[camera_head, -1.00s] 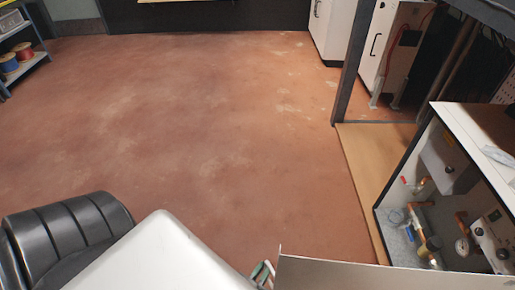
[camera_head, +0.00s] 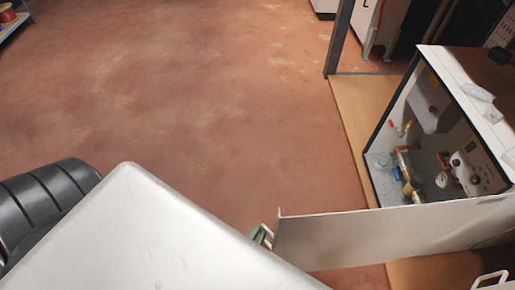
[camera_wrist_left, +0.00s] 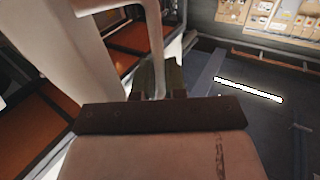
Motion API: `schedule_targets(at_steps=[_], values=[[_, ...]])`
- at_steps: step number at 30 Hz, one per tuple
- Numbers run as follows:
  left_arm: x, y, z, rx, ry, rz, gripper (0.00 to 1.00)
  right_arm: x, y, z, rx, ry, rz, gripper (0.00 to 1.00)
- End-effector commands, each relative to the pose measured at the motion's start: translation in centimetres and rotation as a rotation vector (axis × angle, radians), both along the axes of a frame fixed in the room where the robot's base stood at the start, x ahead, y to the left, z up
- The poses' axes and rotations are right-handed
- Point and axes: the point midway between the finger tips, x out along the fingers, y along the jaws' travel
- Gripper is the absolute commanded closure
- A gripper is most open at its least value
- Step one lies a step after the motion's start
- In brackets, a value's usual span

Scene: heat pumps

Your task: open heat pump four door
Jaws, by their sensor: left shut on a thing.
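The heat pump (camera_head: 437,80) stands at the right in the head view, with pipes, valves and gauges showing inside. Its white door (camera_head: 390,236) is swung wide open and stands out from the cabinet toward the left. My left gripper (camera_head: 262,236) is at the door's free outer edge, mostly hidden behind my white arm. In the left wrist view my left gripper (camera_wrist_left: 158,88) is shut on the pale door handle (camera_wrist_left: 154,45). My right gripper is not in view.
A wooden strip (camera_head: 345,125) runs along the floor beside the heat pump, with a dark post (camera_head: 340,38) at its far end. White cabinets stand at the back right. A shelf with spools (camera_head: 8,14) is at the far left. The red floor (camera_head: 190,95) between is clear.

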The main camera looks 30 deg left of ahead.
Motion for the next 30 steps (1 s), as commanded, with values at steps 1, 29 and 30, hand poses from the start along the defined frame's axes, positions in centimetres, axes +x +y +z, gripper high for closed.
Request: schedule_targets(at_steps=[1, 29, 30], values=[[0.32, -1.06, 0.09, -0.007, 0.0, -0.017, 1.0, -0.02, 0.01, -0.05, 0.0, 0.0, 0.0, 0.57], [0.13, -0.59, 0.11, -0.004, -0.002, -0.011, 0.77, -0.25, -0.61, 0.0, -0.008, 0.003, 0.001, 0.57], [0.12, -0.58, 0.1, -0.004, -0.002, -0.011, 0.77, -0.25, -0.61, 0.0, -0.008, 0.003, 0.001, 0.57]])
